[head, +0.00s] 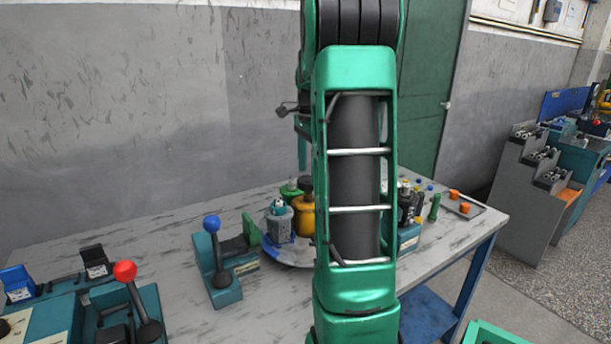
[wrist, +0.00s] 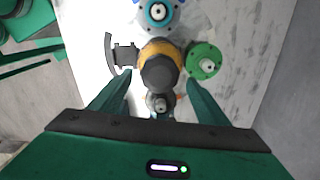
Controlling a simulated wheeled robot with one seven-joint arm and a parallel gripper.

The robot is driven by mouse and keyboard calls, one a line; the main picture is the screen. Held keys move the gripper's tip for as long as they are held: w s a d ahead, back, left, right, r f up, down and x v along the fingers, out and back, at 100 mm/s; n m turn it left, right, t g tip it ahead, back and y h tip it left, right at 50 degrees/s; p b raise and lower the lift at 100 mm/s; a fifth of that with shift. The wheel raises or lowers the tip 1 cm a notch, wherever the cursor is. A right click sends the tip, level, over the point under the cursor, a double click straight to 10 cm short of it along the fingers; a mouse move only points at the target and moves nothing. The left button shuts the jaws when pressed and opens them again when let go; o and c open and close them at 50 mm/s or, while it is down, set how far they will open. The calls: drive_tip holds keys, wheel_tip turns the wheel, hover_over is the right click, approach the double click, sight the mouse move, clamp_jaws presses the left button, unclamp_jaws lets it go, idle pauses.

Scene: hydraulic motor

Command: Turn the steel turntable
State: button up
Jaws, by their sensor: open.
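The steel turntable (head: 283,257) sits on the table in the head view, mostly hidden behind my arm and the parts on it. It carries a yellow-orange part (head: 304,214) with a dark top, a grey-teal part (head: 279,220) and a green part (head: 290,189). My gripper (wrist: 158,88) is open in the wrist view, its green fingers spread either side of the dark top of the yellow part (wrist: 176,54). I cannot tell whether they touch it. A green flanged part (wrist: 204,62) and a teal round part (wrist: 157,12) surround it. The gripper is hidden in the head view.
A blue-knobbed lever unit (head: 217,262) and a red-knobbed lever (head: 137,290) stand left of the turntable on the table (head: 160,240). Orange pieces lie on a tray (head: 462,207) at the right. A grey wall (head: 110,110) rises behind.

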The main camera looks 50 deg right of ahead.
wheel_tip(320, 180, up, 9)
idle(0.3)
drive_tip(key=shift+a, duration=0.1)
idle(0.4)
